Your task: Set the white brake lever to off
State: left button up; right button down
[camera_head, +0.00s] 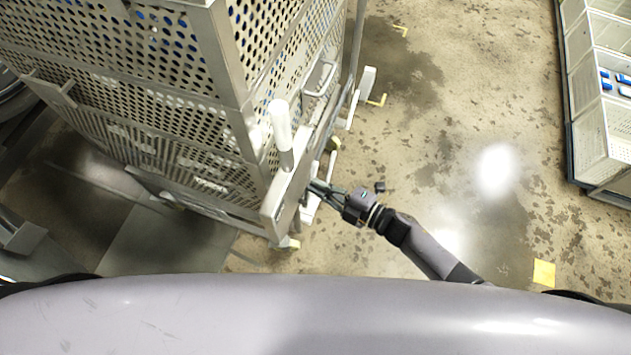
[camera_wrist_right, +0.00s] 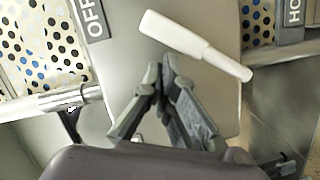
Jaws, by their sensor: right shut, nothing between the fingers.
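The white brake lever (camera_head: 281,128) stands up from a grey metal plate (camera_head: 281,195) on the near corner of a perforated cart. In the right wrist view the lever (camera_wrist_right: 184,38) lies slanted across the plate, its wide handle end at upper left. An OFF label (camera_wrist_right: 95,18) is to its left and a partly cut label starting HO (camera_wrist_right: 294,12) to its right. My right gripper (camera_head: 316,187) is shut and empty beside the plate; in the wrist view its fingertips (camera_wrist_right: 162,68) are just below the lever. I cannot tell whether they touch it. My left gripper is not in view.
The perforated metal cart (camera_head: 180,120) fills the upper left, with a handle (camera_head: 320,78) on its side. A white shelf rack (camera_head: 604,140) stands at the right. Stained open floor (camera_head: 450,130) lies between them, with a yellow floor mark (camera_head: 544,272) at lower right.

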jog(key=v, duration=1)
jog(key=shift+s+d, duration=0.15)
jog(key=shift+d, duration=0.15)
jog(key=s+d+f+m+h, duration=0.2)
jog(key=d+f+m+h, duration=0.45)
jog(key=f, duration=0.45)
jog(key=s+d+f+m+h, duration=0.2)
jog(key=d+f+m+h, duration=0.3)
jog(key=d+f+m, duration=0.45)
jog(key=s+f+m+g+h, duration=0.1)
jog(key=s+f, duration=0.3)
jog(key=s, duration=0.4)
jog(key=s+a+f+m+g+h, duration=0.1)
jog(key=s+f+m+g, duration=0.2)
jog(key=s, duration=0.6)
jog(key=s+f+m+g+h, duration=0.1)
jog(key=s+f+m+g, duration=0.1)
jog(key=s+f, duration=0.5)
jog(key=shift+s+a+m+g, duration=0.15)
jog(key=shift+s+m+g, duration=0.15)
jog(key=shift+s+g, duration=0.55)
jog(key=shift+f, duration=0.1)
